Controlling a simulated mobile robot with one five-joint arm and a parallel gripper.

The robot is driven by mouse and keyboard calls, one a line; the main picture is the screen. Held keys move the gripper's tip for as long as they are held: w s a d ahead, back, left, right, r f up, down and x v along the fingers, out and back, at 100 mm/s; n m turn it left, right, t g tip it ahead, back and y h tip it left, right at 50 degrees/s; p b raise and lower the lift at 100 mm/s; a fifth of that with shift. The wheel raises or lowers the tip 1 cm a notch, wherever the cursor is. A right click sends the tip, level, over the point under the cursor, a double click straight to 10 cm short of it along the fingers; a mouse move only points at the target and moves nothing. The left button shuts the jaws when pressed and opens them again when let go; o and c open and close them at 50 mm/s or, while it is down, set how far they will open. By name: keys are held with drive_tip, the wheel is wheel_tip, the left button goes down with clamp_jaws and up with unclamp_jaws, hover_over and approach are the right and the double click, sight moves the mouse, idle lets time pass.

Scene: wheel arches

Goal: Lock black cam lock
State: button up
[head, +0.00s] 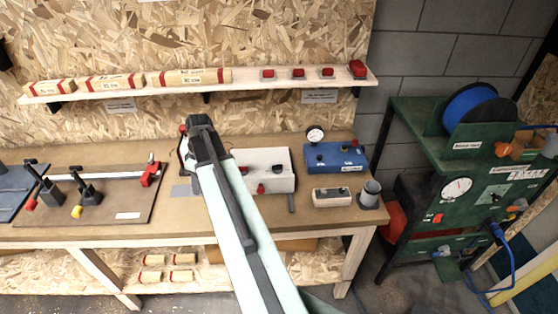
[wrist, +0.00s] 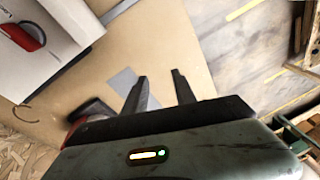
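A white box (head: 275,157) stands on the workbench, right of my arm. It has a black knob (head: 278,168), which may be the black cam lock, and a red knob (head: 261,188). I cannot tell whether the black knob is locked. In the wrist view, part of a white box (wrist: 50,62) with a red part (wrist: 22,35) shows at the upper left; no black knob is clear there. My gripper (wrist: 160,78) is open and empty, its two fingers apart over the bench top. In the head view, my arm hides its fingertips.
A blue box (head: 335,157) with a gauge stands to the right, behind a small beige box (head: 332,197) and a grey cup (head: 370,194). A brown board (head: 110,205) with clamps lies left. A shelf (head: 220,87) runs above the bench. A green rack (head: 470,160) stands right.

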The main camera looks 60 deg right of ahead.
drive_tip(key=shift+n+t, duration=0.5)
drive_tip(key=shift+n, duration=0.2)
drive_tip(key=s+d, duration=0.2)
drive_tip(key=d, duration=0.3)
drive_tip(key=s+d+r, duration=0.1)
drive_tip(key=s+d, duration=0.1)
drive_tip(key=d, duration=0.3)
drive_tip(key=s+d, duration=0.2)
drive_tip(key=d, duration=0.3)
drive_tip(key=shift+s+r, duration=0.1)
drive_tip(key=shift+r, duration=0.2)
drive_tip(key=n+t+p, duration=0.1)
drive_tip(key=n+t, duration=0.1)
approach(278, 165)
drive_tip(key=f, duration=0.1)
drive_tip(key=shift+y, duration=0.3)
drive_tip(key=b+x, duration=0.3)
drive_tip(key=x, duration=0.1)
drive_tip(key=b+x, duration=0.4)
drive_tip(key=shift+w+d+f, duration=0.15)
drive_tip(key=shift+w+f, duration=0.05)
drive_tip(key=shift+w, duration=0.1)
drive_tip(key=shift+r, duration=0.1)
clamp_jaws()
drive_tip(key=shift+d+r, duration=0.1)
drive_tip(key=shift+d, duration=0.05)
